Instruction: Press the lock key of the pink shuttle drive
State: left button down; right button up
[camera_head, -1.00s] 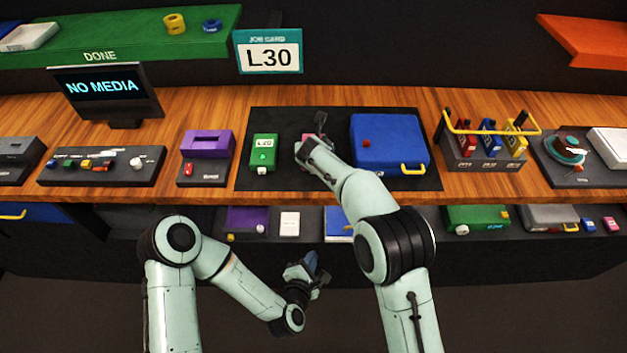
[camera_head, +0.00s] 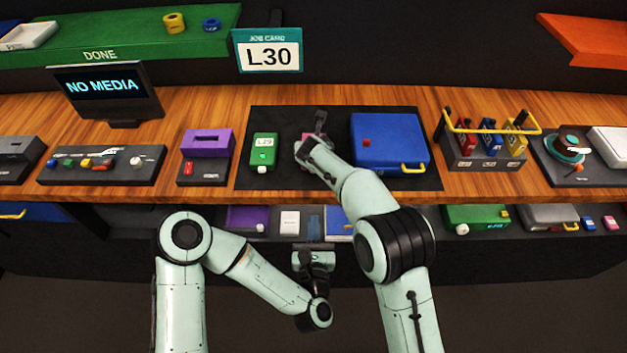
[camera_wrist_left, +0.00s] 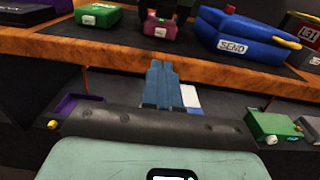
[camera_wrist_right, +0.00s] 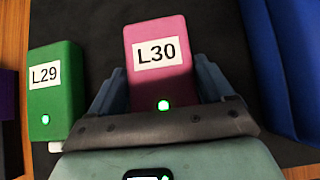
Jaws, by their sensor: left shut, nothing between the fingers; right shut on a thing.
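The pink shuttle drive (camera_wrist_right: 176,85), labelled L30 with a green light, lies on the dark mat. It is mostly hidden behind my right arm in the head view (camera_head: 307,137). My right gripper (camera_wrist_right: 158,85) is shut on it, one finger at each side. In the left wrist view the pink drive (camera_wrist_left: 150,30) shows a small pale spot on its near face, which may be the lock key; it is too small to tell. My left gripper (camera_head: 315,225) is shut and empty, below and in front of the bench edge, fingers pointing toward the bench (camera_wrist_left: 162,80).
A green drive (camera_wrist_right: 55,95) labelled L29 lies just left of the pink one. A blue case (camera_head: 385,140) stands to the right. The wooden bench edge (camera_wrist_left: 110,48) lies between my left gripper and the drive. A shelf with several items is below.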

aim_at(313, 181)
pick_arm(q)
jog(key=w, duration=1.3)
jog(key=shift+w, duration=0.3)
jog(key=shift+w+a, duration=0.1)
jog(key=shift+w, duration=0.85)
pick_arm(e)
jog(key=shift+s, duration=0.1)
pick_arm(q)
jog(key=shift+r, duration=0.1)
pick_arm(e)
jog(key=shift+s+a+r, duration=0.1)
pick_arm(q)
jog(key=shift+s, duration=0.4)
jog(key=s, duration=1.3)
jog(key=shift+s, duration=0.35)
pick_arm(e)
jog(key=shift+f, duration=0.25)
